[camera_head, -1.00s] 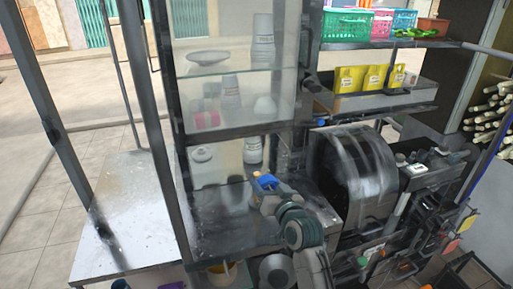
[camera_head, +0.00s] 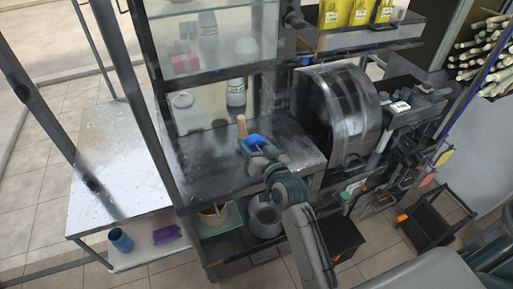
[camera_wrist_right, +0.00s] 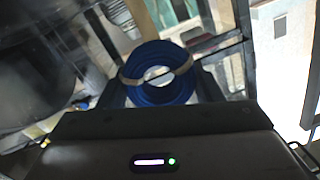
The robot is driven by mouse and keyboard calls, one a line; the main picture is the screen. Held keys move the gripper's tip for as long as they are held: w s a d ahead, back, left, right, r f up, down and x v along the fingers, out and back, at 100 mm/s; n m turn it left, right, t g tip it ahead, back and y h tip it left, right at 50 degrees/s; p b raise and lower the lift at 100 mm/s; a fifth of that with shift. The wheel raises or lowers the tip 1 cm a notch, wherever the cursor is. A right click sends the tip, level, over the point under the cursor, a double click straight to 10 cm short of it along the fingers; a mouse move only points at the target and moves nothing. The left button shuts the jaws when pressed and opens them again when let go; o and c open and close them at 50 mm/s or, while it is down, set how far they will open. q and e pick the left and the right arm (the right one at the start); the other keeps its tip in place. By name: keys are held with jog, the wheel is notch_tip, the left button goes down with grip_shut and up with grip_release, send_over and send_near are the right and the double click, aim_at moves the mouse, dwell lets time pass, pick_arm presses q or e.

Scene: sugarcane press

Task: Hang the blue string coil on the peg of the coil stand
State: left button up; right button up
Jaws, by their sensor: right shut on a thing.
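The blue string coil (camera_head: 256,141) is held by my right gripper (camera_head: 263,151) above the dark shelf in the head view. In the right wrist view the coil (camera_wrist_right: 160,52) is a thick blue ring with tan ties and an open centre, between the fingers of my right gripper (camera_wrist_right: 160,92). A light wooden post (camera_head: 241,126), apparently the peg of the coil stand, rises just left of and behind the coil. I cannot tell whether they touch. The stand's base is hidden or unclear. My left gripper is not in view.
The dark shelf (camera_head: 205,165) has free room left of the coil. A dark drum-shaped machine (camera_head: 335,110) is close on the right. A frame post (camera_head: 150,120) bounds the left.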

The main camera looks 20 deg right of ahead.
aim_at(246, 131)
jog(key=shift+w+a+f+b, duration=0.15)
jog(key=shift+w+b, duration=0.45)
jog(key=shift+w, duration=0.95)
jog(key=shift+w+d+f+b, duration=0.15)
jog(key=shift+w+b, duration=0.4)
jog(key=shift+w, duration=0.95)
jog(key=shift+w+a+f, duration=0.15)
jog(key=shift+w+f, duration=0.2)
jog(key=shift+w, duration=0.25)
jog(key=o, duration=1)
jog(key=shift+f, duration=0.1)
